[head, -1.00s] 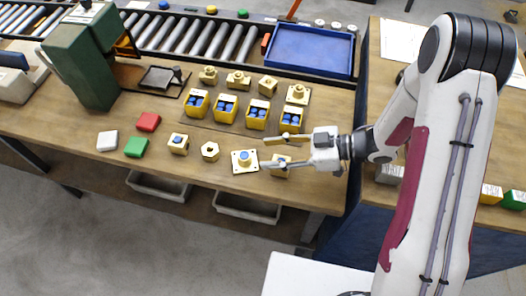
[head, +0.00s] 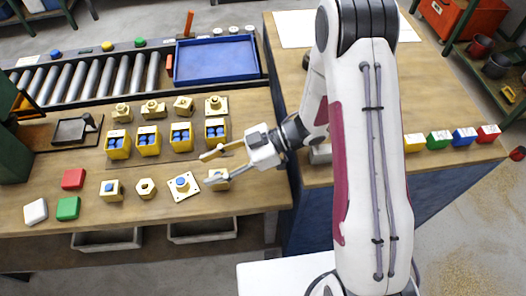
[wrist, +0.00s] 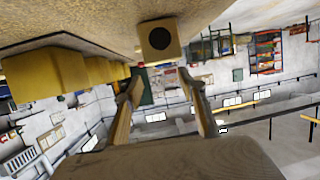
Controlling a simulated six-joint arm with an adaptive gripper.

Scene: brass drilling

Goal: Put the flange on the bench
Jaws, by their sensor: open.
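My gripper (head: 206,170) is open and empty, low over the right end of the wooden bench (head: 255,190), pointing left. A flange-like square plate with corner holes and a blue centre (head: 184,186) lies on the bench, just left of the fingertips. A similar brass plate with a round boss (head: 215,106) stands in the back row. I cannot tell which is the task's flange. A brass block (head: 218,180) sits by the lower finger, partly hidden. In the wrist view a brass block with a dark hole (wrist: 158,40) shows ahead of the open fingers (wrist: 162,108).
Several yellow bins with blue inside (head: 148,142) stand behind the gripper's left side. A hex nut (head: 146,188), a square brass piece (head: 112,190) and red (head: 73,179), green (head: 68,208) and white (head: 36,211) blocks lie leftward. A blue tray (head: 218,75) is at the back.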

